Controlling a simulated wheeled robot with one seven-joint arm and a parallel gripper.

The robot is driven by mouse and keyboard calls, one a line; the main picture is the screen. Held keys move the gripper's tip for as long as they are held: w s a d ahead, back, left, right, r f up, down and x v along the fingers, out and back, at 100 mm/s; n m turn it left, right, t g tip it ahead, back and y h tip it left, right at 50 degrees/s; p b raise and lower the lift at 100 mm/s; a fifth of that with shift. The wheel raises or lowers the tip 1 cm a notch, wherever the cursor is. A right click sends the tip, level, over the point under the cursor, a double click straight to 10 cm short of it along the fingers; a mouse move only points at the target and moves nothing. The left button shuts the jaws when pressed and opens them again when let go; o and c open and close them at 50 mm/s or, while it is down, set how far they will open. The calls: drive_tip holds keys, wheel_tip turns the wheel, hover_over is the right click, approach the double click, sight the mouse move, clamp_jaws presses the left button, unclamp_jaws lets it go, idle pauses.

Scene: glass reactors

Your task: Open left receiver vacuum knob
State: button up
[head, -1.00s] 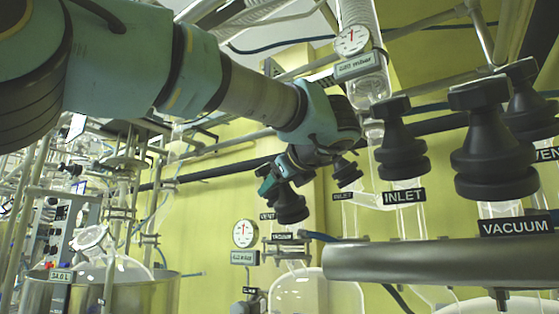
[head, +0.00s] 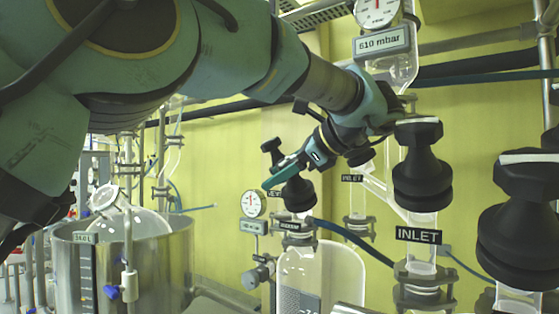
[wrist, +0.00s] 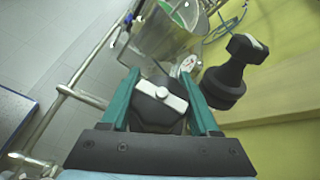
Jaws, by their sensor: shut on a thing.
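The left receiver's vacuum knob (head: 299,196) is black and stands above a label reading VACUUM (head: 291,226), partly hidden by my gripper. My gripper (head: 281,178) reaches it from the upper right, teal fingers at the knob's top. In the wrist view my gripper (wrist: 159,76) has one finger on each side of the black knob (wrist: 152,112), which has a white bar across its top. It is shut on this knob. The glass receiver (head: 315,270) stands below.
A black vent knob (head: 272,152) is close behind; a knob also shows right of my fingers in the wrist view (wrist: 230,80). A large inlet knob (head: 421,165) and another black knob (head: 525,220) stand nearer at right. A steel vessel (head: 165,260) is at left.

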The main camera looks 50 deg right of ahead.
drive_tip(key=shift+f, duration=0.1)
idle(0.3)
drive_tip(key=o, duration=1.4)
drive_tip(key=v, duration=1)
drive_tip(key=shift+s+r+b, duration=0.25)
drive_tip(key=shift+s+b, duration=0.05)
